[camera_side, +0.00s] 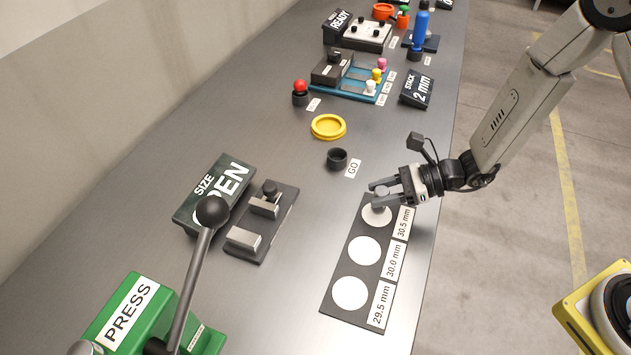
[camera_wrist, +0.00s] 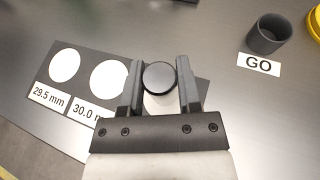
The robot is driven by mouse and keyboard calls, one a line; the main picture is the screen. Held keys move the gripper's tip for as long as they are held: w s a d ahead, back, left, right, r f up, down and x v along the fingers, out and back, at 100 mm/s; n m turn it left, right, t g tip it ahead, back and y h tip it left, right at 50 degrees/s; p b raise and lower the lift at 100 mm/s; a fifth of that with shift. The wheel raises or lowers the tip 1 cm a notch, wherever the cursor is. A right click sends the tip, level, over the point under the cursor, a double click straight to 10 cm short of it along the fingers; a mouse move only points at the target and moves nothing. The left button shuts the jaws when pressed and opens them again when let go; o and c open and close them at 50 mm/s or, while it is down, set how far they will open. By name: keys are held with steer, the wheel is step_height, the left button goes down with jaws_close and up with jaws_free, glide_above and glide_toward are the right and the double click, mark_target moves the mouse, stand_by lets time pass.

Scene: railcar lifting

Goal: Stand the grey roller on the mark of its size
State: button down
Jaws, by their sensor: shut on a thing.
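My gripper (camera_side: 382,191) is shut on the grey roller (camera_wrist: 159,77), a short dark cylinder held upright between the fingers. In the side view the roller (camera_side: 380,201) is partly hidden by the fingers. It is at the 30.5 mm mark (camera_side: 376,217), a white disc at the far end of the dark plate (camera_side: 343,247). I cannot tell whether it touches the disc. The 30.0 mm mark (camera_side: 364,251) and the 29.5 mm mark (camera_side: 350,293) are bare. In the wrist view the fingers (camera_wrist: 160,88) cover part of the plate and the 30.5 mm label is hidden.
A black ring labelled GO (camera_side: 337,159) and a yellow dish (camera_side: 328,127) stand beyond the plate. A gauge (camera_side: 262,222) with a SIZE sign reading OPEN (camera_side: 214,194) is to the left. A green press (camera_side: 150,318) with a lever is nearest. The metal bench between is clear.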

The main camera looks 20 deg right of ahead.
steer(key=shift+f, duration=0.65)
steer(key=shift+f, duration=0.1)
steer(key=shift+c, duration=1.5)
jaws_free()
steer(key=v, duration=1.2)
steer(key=shift+s, duration=0.1)
